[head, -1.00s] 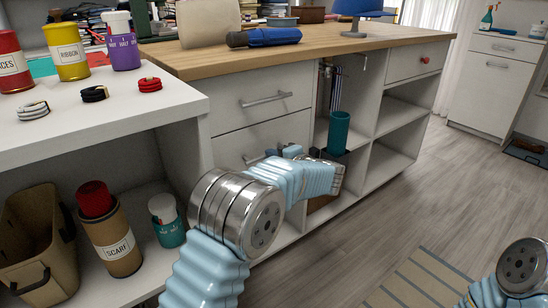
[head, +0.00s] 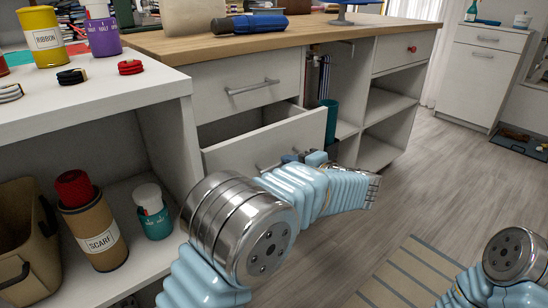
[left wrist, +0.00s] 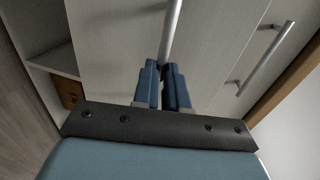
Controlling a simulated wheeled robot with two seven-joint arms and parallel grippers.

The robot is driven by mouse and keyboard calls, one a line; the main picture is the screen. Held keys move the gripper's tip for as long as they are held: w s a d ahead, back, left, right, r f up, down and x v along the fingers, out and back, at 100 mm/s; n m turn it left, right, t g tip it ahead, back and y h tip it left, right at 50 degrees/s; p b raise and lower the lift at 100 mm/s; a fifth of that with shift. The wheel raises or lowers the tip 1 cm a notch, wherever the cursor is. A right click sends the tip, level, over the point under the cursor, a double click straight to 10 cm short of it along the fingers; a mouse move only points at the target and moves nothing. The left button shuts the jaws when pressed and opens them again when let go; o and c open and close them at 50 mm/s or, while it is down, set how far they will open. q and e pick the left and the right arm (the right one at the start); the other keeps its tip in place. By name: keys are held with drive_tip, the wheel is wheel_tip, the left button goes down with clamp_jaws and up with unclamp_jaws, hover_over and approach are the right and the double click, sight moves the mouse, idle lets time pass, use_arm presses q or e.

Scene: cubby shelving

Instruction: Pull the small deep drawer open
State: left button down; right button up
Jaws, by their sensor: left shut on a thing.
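The deep drawer (head: 268,140) is the lower one in the white cabinet, under a shallower shut drawer. It stands partly open, with a dark gap showing behind its front panel. My left gripper (head: 290,159) is at its front, partly hidden by my own arm. In the left wrist view my left gripper (left wrist: 163,82) is shut on the drawer's bar handle (left wrist: 171,35), with the blue fingers on either side of it. My right gripper is out of view; only part of the right arm shows at the lower right.
The shut upper drawer (head: 248,85) has its own bar handle. Open cubbies (head: 385,120) lie to the right, with a teal cup (head: 331,118) nearby. A white shelf unit (head: 150,85) with jars stands close at left. The wood floor (head: 430,180) at right is clear around a striped mat (head: 405,275).

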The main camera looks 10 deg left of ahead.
use_arm(q)
drive_tip(key=f+v, duration=0.2)
drive_tip(key=v, duration=1)
drive_tip(key=shift+s+d+f, duration=0.2)
drive_tip(key=shift+f, duration=0.2)
drive_tip(key=c, duration=1.2)
unclamp_jaws()
drive_tip(key=shift+o, duration=0.2)
drive_tip(key=shift+r, duration=0.1)
